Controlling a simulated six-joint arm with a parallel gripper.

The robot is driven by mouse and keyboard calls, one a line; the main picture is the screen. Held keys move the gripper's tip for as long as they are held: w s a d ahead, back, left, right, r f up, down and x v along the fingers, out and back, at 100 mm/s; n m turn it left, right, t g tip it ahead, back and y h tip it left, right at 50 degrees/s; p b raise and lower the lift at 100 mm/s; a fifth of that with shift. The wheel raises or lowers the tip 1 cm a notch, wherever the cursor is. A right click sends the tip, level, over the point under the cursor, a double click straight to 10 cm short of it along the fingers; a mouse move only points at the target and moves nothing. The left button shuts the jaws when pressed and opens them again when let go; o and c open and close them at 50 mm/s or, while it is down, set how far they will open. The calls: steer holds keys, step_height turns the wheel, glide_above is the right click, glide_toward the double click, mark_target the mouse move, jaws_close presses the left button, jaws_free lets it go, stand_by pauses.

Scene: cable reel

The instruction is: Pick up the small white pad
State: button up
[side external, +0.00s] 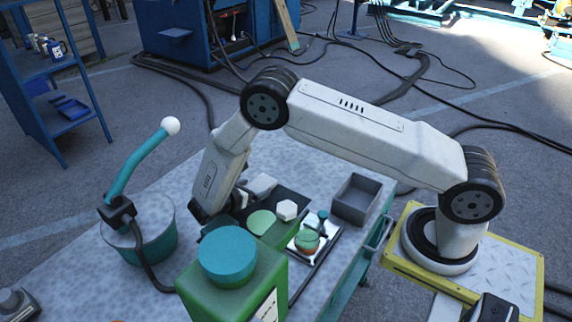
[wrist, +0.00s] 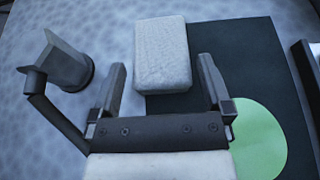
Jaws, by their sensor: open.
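A small white pad (wrist: 162,45) with rounded corners lies just ahead of my gripper (wrist: 163,82) in the wrist view, partly over the corner of a dark mat (wrist: 232,50). The open fingers stand one to each side of its near end, with nothing held. I cannot tell the height between fingers and pad. In the side view, my gripper (side external: 208,218) is low over the table's left part and mostly dark and hard to make out. A whitish block (side external: 263,185) beside it looks like the same pad, partly behind the arm.
A green disc (wrist: 258,140) lies on the mat, right of my gripper. A grey cup-like piece (wrist: 62,62) stands at left.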

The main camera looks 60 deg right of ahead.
mark_target(256, 188)
steer(key=shift+x, duration=0.95)
steer(key=c, duration=1)
steer(key=shift+r, duration=0.15)
steer(key=shift+r, duration=4.85)
